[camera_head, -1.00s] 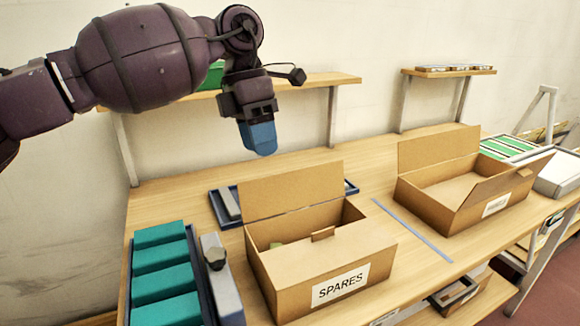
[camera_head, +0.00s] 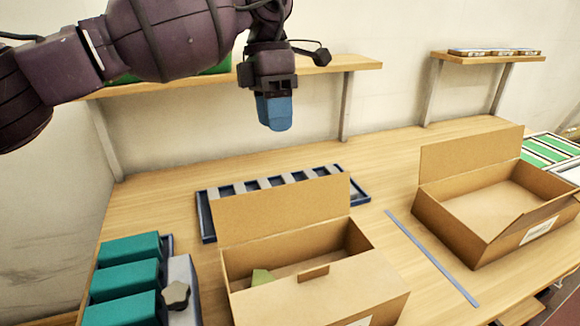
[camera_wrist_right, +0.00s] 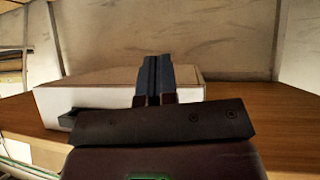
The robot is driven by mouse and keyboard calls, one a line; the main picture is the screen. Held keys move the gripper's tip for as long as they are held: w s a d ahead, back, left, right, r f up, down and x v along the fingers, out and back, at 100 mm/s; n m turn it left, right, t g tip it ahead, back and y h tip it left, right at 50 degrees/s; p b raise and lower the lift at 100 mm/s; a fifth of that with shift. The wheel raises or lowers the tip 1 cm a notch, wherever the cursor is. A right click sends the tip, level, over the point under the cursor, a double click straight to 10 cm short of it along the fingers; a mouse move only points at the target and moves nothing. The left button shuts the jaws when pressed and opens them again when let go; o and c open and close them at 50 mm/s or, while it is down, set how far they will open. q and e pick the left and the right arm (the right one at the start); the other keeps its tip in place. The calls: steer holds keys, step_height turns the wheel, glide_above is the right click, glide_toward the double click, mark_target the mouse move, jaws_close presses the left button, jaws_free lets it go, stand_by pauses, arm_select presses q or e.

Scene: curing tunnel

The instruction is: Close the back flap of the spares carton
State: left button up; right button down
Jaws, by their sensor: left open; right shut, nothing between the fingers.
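The spares carton (camera_head: 310,293) stands at the front of the bench in the head view. Its back flap (camera_head: 283,209) stands up, and its front flap lies inward over the front part of the opening. A small green item (camera_head: 262,277) shows inside. My left gripper (camera_head: 275,115) has blue fingers, points down and hangs above the bench behind the back flap, touching nothing. The gap between its fingers is hard to see from this side. My right gripper (camera_wrist_right: 155,75) shows in the right wrist view, shut and empty, in front of a pale box.
A second open carton (camera_head: 470,220) stands to the right, past a blue strip (camera_head: 430,256). A slotted blue tray (camera_head: 205,217) lies behind the spares carton. Teal blocks (camera_head: 123,279) sit at the left. Shelves (camera_head: 330,64) hang on the back wall.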

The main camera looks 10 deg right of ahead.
arm_select(q)
glide_toward(285, 206)
step_height(285, 206, down, 6)
steer(key=shift+r+b, duration=0.15)
steer(key=shift+b, duration=0.3)
jaws_close()
